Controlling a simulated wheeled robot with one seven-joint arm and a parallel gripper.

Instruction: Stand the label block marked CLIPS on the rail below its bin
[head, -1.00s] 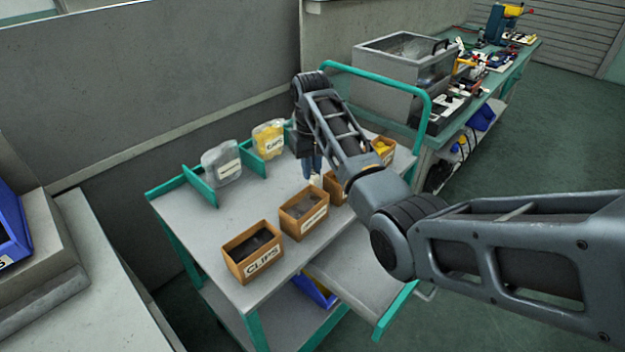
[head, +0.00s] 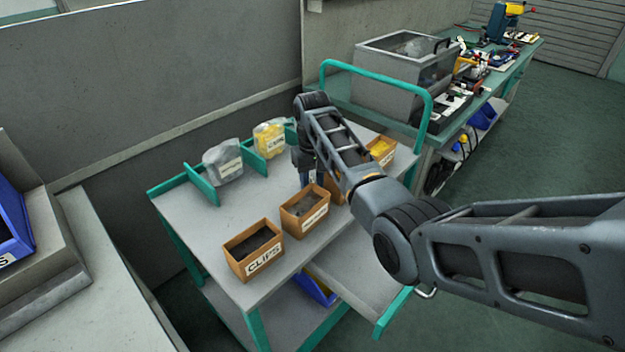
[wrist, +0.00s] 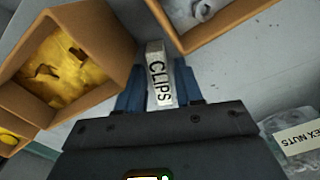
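The label block marked CLIPS (wrist: 159,75) is between the two blue fingers of my gripper (wrist: 160,92) in the wrist view. Any gap between fingers and block is too small to make out, so I cannot tell whether they grip it. In the head view my gripper (head: 312,178) is low over the cart top, partly hidden by my arm. The bin marked CLIPS (head: 253,250) is an orange-brown open box at the cart's front left, with dark contents. I cannot make out the rail below it.
The cart top (head: 190,215) also holds a second brown bin (head: 304,210), with more bins beyond it. A clear bag (head: 223,160) and a yellow bag (head: 269,138) stand between green dividers at the back. The cart's left part is bare. A green handle (head: 428,110) rises at the far end.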

